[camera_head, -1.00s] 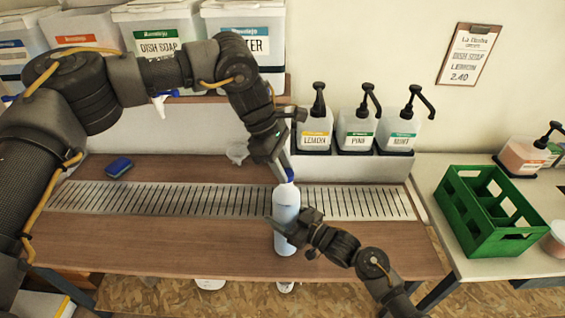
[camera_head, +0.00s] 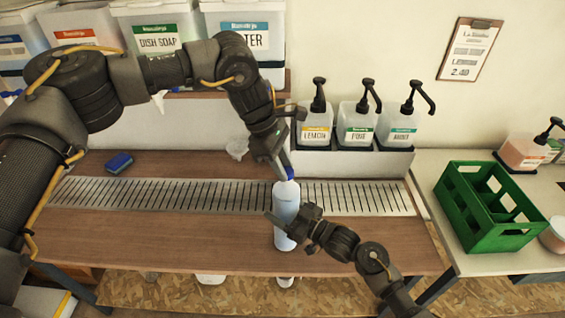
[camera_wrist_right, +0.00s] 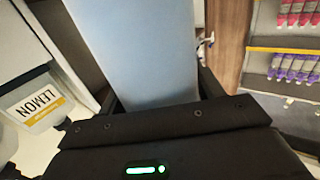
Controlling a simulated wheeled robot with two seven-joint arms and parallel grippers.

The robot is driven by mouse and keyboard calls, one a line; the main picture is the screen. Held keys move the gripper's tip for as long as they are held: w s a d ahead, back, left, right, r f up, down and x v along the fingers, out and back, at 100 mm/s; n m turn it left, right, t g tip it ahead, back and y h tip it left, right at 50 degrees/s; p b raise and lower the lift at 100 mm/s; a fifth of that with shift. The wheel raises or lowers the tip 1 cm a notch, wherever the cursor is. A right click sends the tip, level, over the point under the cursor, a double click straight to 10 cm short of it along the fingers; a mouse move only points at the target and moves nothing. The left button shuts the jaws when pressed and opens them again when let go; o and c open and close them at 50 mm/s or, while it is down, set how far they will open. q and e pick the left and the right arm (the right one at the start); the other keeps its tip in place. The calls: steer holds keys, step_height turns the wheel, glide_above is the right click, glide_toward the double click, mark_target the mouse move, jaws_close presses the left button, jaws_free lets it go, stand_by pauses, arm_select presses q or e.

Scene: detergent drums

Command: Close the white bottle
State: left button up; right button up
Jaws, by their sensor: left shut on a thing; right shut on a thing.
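The white bottle (camera_head: 286,205) stands upright at the front part of the wooden counter, partly over the slotted drain strip. A blue cap (camera_head: 289,174) is at its top, between the fingers of my left gripper (camera_head: 286,172), which is shut on it from above. Whether the cap sits fully on the neck cannot be told. My right gripper (camera_head: 284,226) is shut on the bottle's lower body from the right. In the right wrist view the bottle's pale body (camera_wrist_right: 145,55) fills the space between the fingers.
Three pump bottles marked lemon (camera_head: 316,122), pine (camera_head: 357,124) and mint (camera_head: 402,126) stand behind in a rack. A green crate (camera_head: 490,208) is on the right table. A blue sponge (camera_head: 119,162) lies at left. The counter's left front is clear.

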arm_select(q)
steer(key=shift+f, duration=0.1)
arm_select(e)
steer(key=c, duration=0.5)
arm_select(q)
steer(key=m+g, duration=0.1)
steer(key=m, duration=0.2)
steer(key=shift+w+d+f+m+y, duration=0.1)
steer(key=shift+m+y, duration=0.3)
steer(key=m, duration=0.1)
steer(key=m+g, duration=0.1)
steer(key=m+y, duration=0.1)
steer(key=shift+w+d+m, duration=0.15)
steer(key=shift+d+m, duration=0.1)
steer(key=shift+m, duration=0.15)
steer(key=shift+d+m+g, duration=0.1)
steer(key=shift+m+g, duration=0.2)
steer(key=shift+m, duration=0.2)
steer(key=shift+m+y, duration=0.3)
steer(key=shift+m, duration=0.3)
steer(key=o, duration=0.9)
steer(key=shift+a, duration=0.2)
